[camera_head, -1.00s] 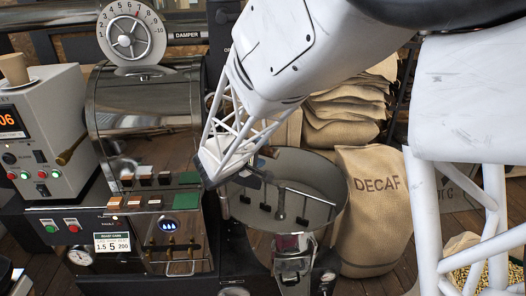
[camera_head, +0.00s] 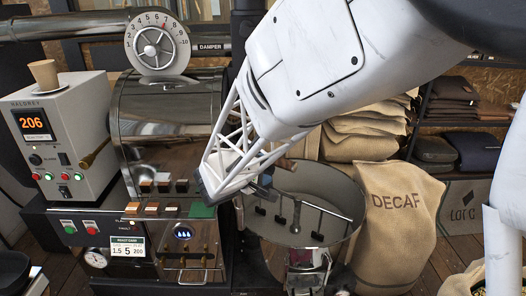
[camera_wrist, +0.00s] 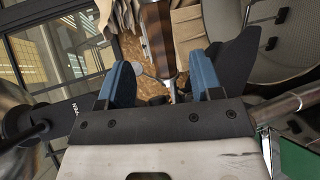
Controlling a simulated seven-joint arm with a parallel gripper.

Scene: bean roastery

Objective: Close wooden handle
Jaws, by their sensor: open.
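A brown wooden handle (camera_wrist: 158,38) with a metal lower end shows in the wrist view, ahead of my gripper (camera_wrist: 165,85) and in line with the gap between its blue fingers. The fingers are apart and nothing is clamped between them. In the head view, my gripper (camera_head: 262,186) is by the front of the roaster drum (camera_head: 168,115), above the left rim of the round cooling tray (camera_head: 345,235). Part of the wooden handle (camera_head: 287,163) shows just behind my gripper there. My arm hides some of its surroundings.
Burlap sacks, one marked DECAF (camera_head: 396,202), stand right of the tray. A control box (camera_head: 60,130) with a paper cup (camera_head: 44,73) on top stands left. A row of small sample blocks (camera_head: 163,186) lies below the drum. Another wooden grip (camera_head: 95,153) sticks out left of the drum.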

